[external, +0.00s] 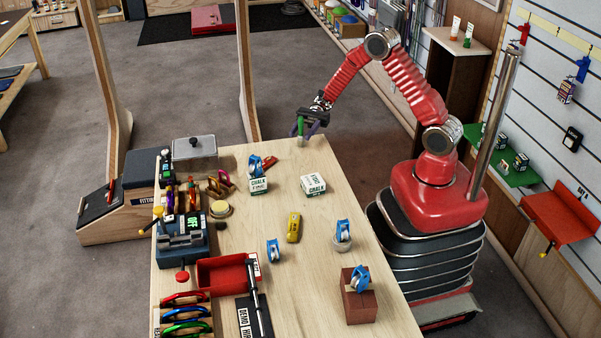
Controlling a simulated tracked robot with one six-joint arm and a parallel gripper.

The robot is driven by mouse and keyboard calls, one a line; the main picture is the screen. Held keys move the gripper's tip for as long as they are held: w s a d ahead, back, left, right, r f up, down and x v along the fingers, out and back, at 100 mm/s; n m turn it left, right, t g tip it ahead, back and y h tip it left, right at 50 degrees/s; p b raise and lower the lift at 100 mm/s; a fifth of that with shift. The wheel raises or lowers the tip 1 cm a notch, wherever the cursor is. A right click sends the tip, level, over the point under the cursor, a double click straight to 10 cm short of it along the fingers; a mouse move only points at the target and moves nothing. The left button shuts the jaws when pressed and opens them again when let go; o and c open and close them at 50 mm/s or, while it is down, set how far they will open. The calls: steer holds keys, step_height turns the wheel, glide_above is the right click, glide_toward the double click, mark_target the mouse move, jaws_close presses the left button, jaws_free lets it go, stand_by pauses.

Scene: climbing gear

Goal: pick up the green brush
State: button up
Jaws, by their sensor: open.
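My gripper (307,129) hangs low over the far right end of the wooden table, with its jaws open. A green piece and a purple-grey piece show at its tips. I cannot tell whether the green piece is a brush or part of the gripper. Several slim coloured handles stand in a rack (180,198) on the left side of the table. They are too small to tell whether one is a green brush.
White chalk boxes (314,184), blue pulleys (273,250), a yellow item (294,228) and a wooden block (358,305) stand on the table (315,265). A red tray (222,275) and coloured carabiners (186,314) are at the near left. Bare wood lies between them.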

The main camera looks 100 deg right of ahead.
steer(key=shift+w+a, duration=0.3)
steer(key=shift+a, duration=0.1)
jaws_close()
stand_by(0.6)
